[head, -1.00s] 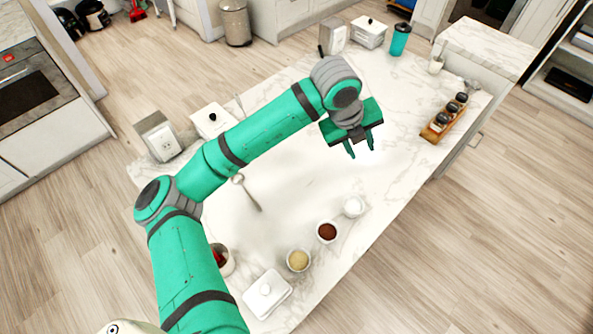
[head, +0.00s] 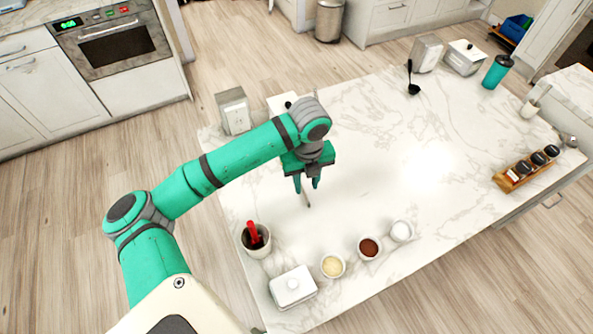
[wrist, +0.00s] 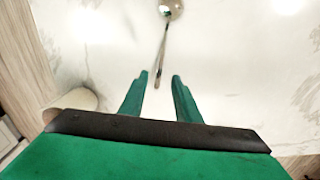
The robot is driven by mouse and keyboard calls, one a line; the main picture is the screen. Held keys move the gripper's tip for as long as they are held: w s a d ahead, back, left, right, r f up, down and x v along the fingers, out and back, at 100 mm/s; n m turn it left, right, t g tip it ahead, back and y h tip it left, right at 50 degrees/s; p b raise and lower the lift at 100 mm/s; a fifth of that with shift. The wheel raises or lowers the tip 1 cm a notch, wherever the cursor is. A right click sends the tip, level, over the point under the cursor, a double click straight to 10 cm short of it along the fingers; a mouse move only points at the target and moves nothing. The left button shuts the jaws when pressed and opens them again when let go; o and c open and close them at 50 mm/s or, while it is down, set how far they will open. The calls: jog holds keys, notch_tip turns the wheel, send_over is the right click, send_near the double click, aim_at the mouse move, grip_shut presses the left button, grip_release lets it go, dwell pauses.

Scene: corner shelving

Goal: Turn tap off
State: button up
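No tap shows in any view. My gripper (head: 306,188) is over the left part of the marble-topped island (head: 400,130).
A utensil pot (head: 256,248), butter dish (head: 293,287) and several small bowls (head: 369,248) line the near edge. A spice rack (head: 510,181) and teal cup (head: 497,71) stand at right. An oven (head: 118,42) is at upper left. The island's middle is clear.

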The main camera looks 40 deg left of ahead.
aim_at(306, 196)
jog(key=shift+f, duration=2.85)
grip_shut()
